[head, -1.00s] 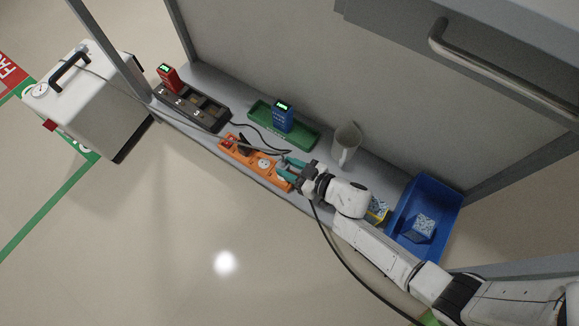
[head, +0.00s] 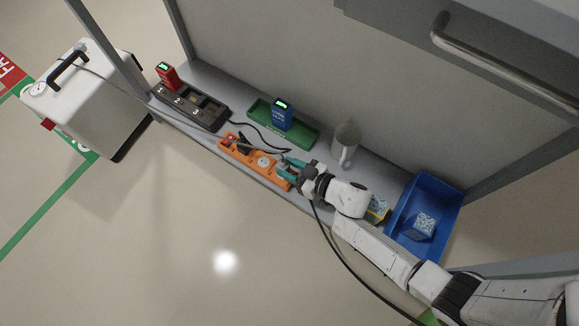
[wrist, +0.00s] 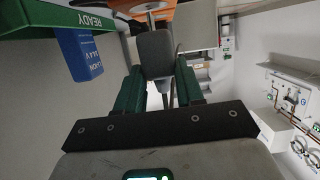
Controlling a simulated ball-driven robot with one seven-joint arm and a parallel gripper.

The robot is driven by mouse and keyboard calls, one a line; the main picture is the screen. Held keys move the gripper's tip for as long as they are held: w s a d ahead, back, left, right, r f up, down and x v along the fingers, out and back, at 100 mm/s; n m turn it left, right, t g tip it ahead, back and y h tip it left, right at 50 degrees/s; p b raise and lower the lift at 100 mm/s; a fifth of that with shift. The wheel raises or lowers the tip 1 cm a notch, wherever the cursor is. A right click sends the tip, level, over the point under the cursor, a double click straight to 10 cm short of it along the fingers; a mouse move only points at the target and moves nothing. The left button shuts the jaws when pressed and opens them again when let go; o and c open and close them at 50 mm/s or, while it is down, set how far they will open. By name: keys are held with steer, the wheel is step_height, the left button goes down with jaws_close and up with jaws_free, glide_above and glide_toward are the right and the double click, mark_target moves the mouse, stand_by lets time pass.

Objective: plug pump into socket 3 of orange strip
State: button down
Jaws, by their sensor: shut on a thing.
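The pump (head: 85,105) is a white box with a black handle and gauge, on the floor at the left in the head view. Its grey cable runs across to my gripper (head: 287,167). The gripper's teal fingers are shut on a grey plug (wrist: 155,55), which shows between them in the wrist view. They are over or beside the right end of the orange strip (head: 239,153). A pale round socket (head: 264,162) shows bare on the strip, left of the fingers. The strip's right end is partly hidden. Whether the plug touches the strip, I cannot tell.
A green tray (head: 310,138) with a blue device (head: 283,117) stands behind the strip. A dark numbered charger (head: 190,107) with a red device (head: 168,76) is left, a pale mug (head: 346,143) right. A blue bin (head: 440,190) is at far right.

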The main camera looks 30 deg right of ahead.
steer(key=shift+f+b, duration=1.05)
steer(key=shift+f, duration=0.25)
stand_by(0.9)
steer(key=c, duration=0.6)
jaws_free()
steer(key=shift+s+r, duration=0.1)
steer(key=shift+p+v, duration=2.35)
steer(key=shift+v, duration=2.95)
